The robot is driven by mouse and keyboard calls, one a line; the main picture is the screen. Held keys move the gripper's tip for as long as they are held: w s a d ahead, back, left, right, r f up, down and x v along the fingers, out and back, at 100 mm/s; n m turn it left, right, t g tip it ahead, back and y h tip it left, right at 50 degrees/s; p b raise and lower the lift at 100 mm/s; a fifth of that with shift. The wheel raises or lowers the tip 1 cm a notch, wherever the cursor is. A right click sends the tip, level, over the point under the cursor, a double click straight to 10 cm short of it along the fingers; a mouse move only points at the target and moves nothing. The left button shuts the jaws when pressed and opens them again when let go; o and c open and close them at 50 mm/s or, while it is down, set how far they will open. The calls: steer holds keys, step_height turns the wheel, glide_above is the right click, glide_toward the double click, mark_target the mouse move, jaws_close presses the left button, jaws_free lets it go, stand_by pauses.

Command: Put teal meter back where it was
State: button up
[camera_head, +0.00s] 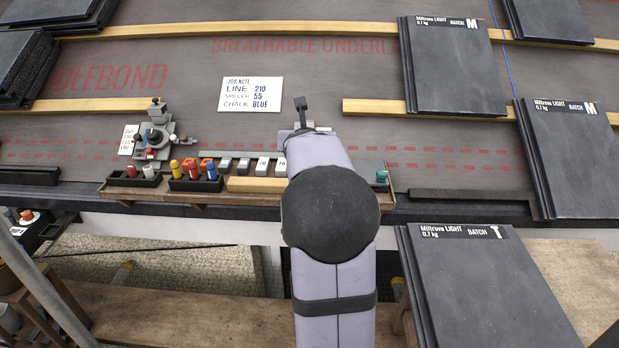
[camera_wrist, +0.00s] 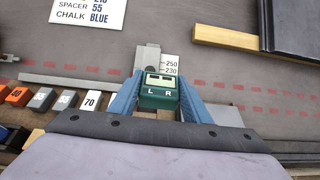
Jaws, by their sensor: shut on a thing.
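The teal meter (camera_wrist: 158,92) is a small dark-green box marked L and R, with a pale display window on its top face. In the wrist view my gripper (camera_wrist: 158,98) is shut on it, one blue finger on each side. The meter is over the grey underlay, close to a grey piece with a white scale (camera_wrist: 171,65) reading 250 and 230. I cannot tell whether it touches them. In the head view my arm hides the meter and most of the gripper.
A wooden tray (camera_head: 110,190) holds marker pots, numbered blocks and a small teal item (camera_head: 382,176) at its right end. A job note (camera_head: 251,94) lies on the underlay. A gauge device (camera_head: 155,138) stands left. Battens (camera_head: 400,106) and dark tile stacks (camera_head: 455,65) lie right.

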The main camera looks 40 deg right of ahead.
steer(key=shift+w+a, duration=0.1)
steer(key=shift+a, duration=0.05)
steer(key=shift+f, duration=0.15)
step_height(320, 180, down, 6)
steer(key=b, duration=0.5)
steer(key=shift+b, duration=0.35)
step_height(320, 180, down, 4)
steer(key=b, duration=0.3)
steer(key=shift+f+b, duration=0.15)
steer(key=shift+b, duration=0.25)
steer(key=o, duration=1.2)
